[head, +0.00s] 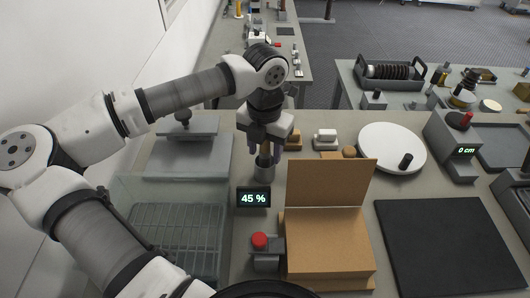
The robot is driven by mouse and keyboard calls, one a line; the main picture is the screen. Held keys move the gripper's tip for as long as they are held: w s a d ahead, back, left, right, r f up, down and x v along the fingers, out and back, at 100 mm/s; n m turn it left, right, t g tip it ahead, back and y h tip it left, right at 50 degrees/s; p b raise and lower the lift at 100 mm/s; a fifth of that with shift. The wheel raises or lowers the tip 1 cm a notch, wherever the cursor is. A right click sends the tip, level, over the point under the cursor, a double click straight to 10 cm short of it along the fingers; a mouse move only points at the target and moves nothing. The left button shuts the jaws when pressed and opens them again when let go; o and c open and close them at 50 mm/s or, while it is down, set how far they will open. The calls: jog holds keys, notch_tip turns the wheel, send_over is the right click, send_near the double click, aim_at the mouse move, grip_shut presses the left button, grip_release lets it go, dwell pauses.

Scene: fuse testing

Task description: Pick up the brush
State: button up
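My gripper (266,146) points down over the grey work table, above a small grey cylindrical holder (264,168). Its two dark fingers show apart, but what lies between them is too small and hidden to make out. I cannot clearly identify a brush. Either could be a brush, or one could be hidden at the holder.
A "45 %" display (253,198) and a red button (260,240) stand in front. A clear tank (180,235) is at left. A white disc (391,148) and black mat (445,245) lie right.

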grip_shut()
jog(key=shift+r, duration=0.15)
notch_tip(320, 180, up, 20)
jog(key=b, duration=0.2)
jog(key=shift+b, duration=0.4)
